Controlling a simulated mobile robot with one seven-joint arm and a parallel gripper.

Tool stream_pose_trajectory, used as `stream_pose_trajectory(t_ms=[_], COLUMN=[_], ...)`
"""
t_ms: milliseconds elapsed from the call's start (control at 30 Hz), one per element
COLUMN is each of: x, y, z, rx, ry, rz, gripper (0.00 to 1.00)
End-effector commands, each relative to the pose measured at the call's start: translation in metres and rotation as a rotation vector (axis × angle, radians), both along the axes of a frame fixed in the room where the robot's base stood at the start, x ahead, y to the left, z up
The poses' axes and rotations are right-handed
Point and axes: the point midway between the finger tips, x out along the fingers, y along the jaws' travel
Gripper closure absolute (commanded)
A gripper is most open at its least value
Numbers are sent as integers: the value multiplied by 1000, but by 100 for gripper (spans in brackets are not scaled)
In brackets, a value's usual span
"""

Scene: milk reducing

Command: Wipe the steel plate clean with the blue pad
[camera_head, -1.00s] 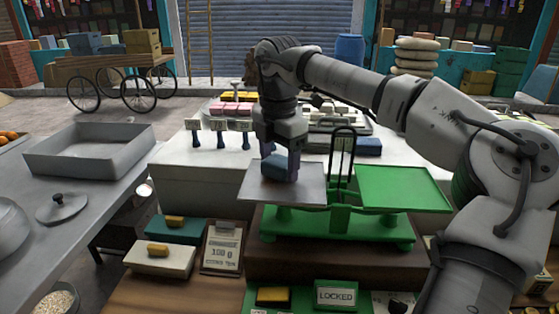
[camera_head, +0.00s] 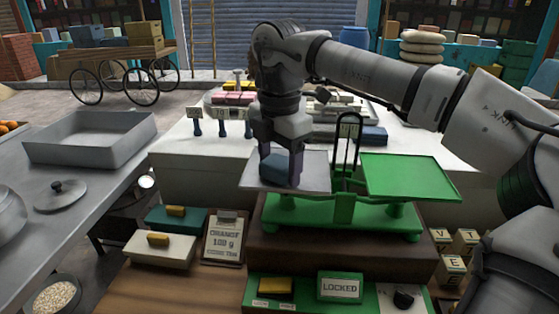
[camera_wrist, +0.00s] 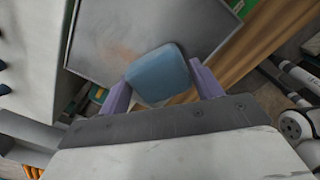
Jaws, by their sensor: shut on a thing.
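The steel plate (camera_head: 312,160) is the left pan of a green balance scale; it also shows in the wrist view (camera_wrist: 110,35), with a faint brownish smear (camera_wrist: 122,53) on its surface near the pad. My gripper (camera_head: 281,170) is shut on the blue pad (camera_head: 276,171), at the left part of the plate. The pad also shows between the two purple-grey fingers in the wrist view (camera_wrist: 158,74). It is low over the plate; I cannot tell whether its underside touches. The pad and gripper hide part of the plate.
The green right pan (camera_head: 410,178) and the upright frame (camera_head: 346,145) stand right of the plate. A clipboard card (camera_head: 224,238) and a sign reading LOCKED (camera_head: 340,287) are in front. A white counter (camera_head: 195,155) with small stands lies behind. A metal tray (camera_head: 90,140) is at left.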

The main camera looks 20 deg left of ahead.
Motion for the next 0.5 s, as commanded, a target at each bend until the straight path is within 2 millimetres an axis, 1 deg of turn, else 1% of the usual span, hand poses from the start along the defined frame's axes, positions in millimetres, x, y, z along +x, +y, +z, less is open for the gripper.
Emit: stream_pose_trajectory(t_ms=[33,367,500], x=[-11,-12,-12], y=[-1,-1,-1], z=[-6,-6,3], rx=[-18,-19,-18], ry=[31,32,32], rz=[12,10,10], gripper=[71,71,71])
